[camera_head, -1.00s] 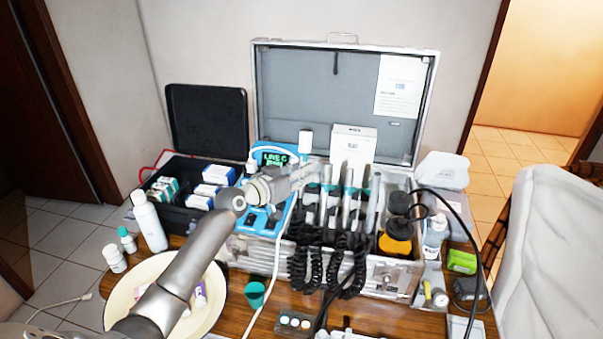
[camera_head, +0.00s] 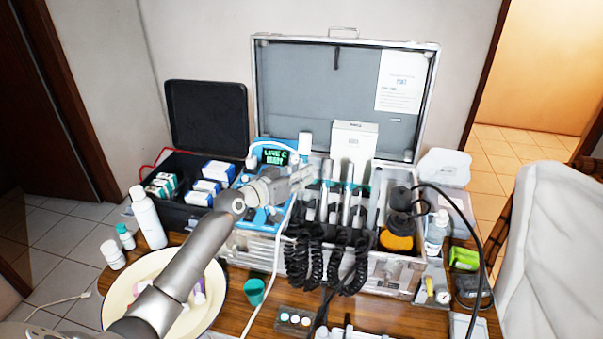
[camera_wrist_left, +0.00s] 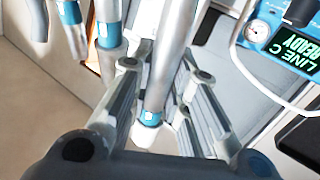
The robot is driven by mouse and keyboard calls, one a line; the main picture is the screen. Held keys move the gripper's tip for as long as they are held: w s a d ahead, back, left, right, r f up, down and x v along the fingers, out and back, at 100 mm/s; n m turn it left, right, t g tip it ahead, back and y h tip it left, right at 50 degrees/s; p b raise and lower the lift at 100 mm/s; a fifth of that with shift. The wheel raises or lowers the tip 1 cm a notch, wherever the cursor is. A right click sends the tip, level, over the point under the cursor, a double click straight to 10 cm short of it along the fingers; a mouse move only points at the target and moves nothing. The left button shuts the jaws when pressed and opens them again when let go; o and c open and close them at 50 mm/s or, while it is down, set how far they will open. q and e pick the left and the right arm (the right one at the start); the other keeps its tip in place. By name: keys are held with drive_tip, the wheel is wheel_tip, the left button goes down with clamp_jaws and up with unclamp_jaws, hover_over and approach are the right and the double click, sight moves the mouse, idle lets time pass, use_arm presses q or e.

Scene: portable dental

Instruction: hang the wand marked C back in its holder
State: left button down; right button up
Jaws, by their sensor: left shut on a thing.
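My left gripper (camera_head: 308,178) is shut on a silver wand, at the left end of the wand row in the open case. In the left wrist view the held wand (camera_wrist_left: 172,55) runs between the fingers (camera_wrist_left: 155,95) and has a blue band near its lower end. Its letter mark cannot be read. Other silver wands (camera_head: 347,190) stand upright in the holder to the right, with black coiled cords (camera_head: 350,262) in front. The blue unit's display (camera_head: 275,157) reads as LINE C READY in the wrist view (camera_wrist_left: 297,48). My right gripper is out of view.
The silver case (camera_head: 395,278) has its lid (camera_head: 300,95) raised behind. An amber-filled bottle (camera_head: 397,235) stands right of the wands. A cream basin (camera_head: 118,300), a green cup (camera_head: 254,291) and white bottles (camera_head: 147,217) crowd the front left. A white hose (camera_head: 275,275) hangs down the front.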

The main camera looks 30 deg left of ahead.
sight(298, 195)
use_arm(q)
drive_tip(key=shift+s+d+f+b, duration=0.1)
drive_tip(key=shift+s+f+b, duration=0.15)
drive_tip(key=shift+f+b, duration=0.25)
drive_tip(key=shift+s+f+b, duration=0.2)
drive_tip(key=shift+f+b, duration=0.05)
drive_tip(key=shift+f, duration=0.45)
drive_tip(key=shift+s+d+f+b, duration=0.1)
drive_tip(key=shift+s+f+b, duration=0.15)
drive_tip(key=shift+f+b, duration=0.4)
drive_tip(key=shift+s+d+f+b, duration=0.1)
drive_tip(key=shift+s+f+b, duration=0.25)
drive_tip(key=shift+f, duration=0.35)
drive_tip(key=shift+w, duration=0.1)
drive_tip(key=c, duration=1.3)
unclamp_jaws()
